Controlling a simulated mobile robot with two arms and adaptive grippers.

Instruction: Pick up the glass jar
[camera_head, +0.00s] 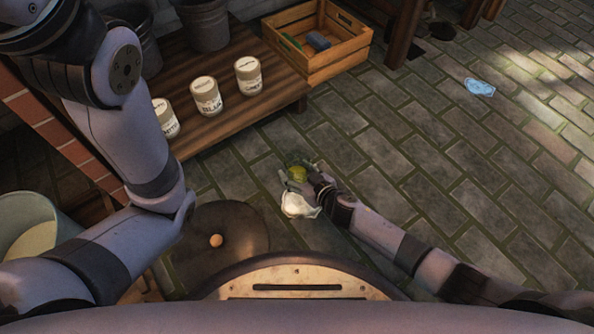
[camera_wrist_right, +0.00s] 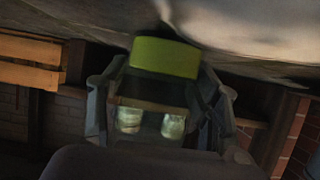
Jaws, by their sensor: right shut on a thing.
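The glass jar (camera_head: 298,174) shows in the head view as a small clear vessel with yellow-green contents, just above the paved floor's white object. My right gripper (camera_head: 309,184) is shut on it, its fingers covering part of the jar's right side. In the right wrist view the jar's yellow-green band (camera_wrist_right: 165,58) sits between the two fingers of my right gripper (camera_wrist_right: 162,100), one on each side. I cannot tell how high the jar is above the floor. My left arm crosses the left of the head view, but its gripper is not visible.
A white crumpled-looking object (camera_head: 299,206) lies beside the jar. Labelled pots (camera_head: 207,97) stand on a wooden bench (camera_head: 228,128), with a wooden crate (camera_head: 333,66) at its end. A round dark stool-like top (camera_head: 218,242) is at lower left. A blue patterned piece (camera_head: 480,88) lies on open paving.

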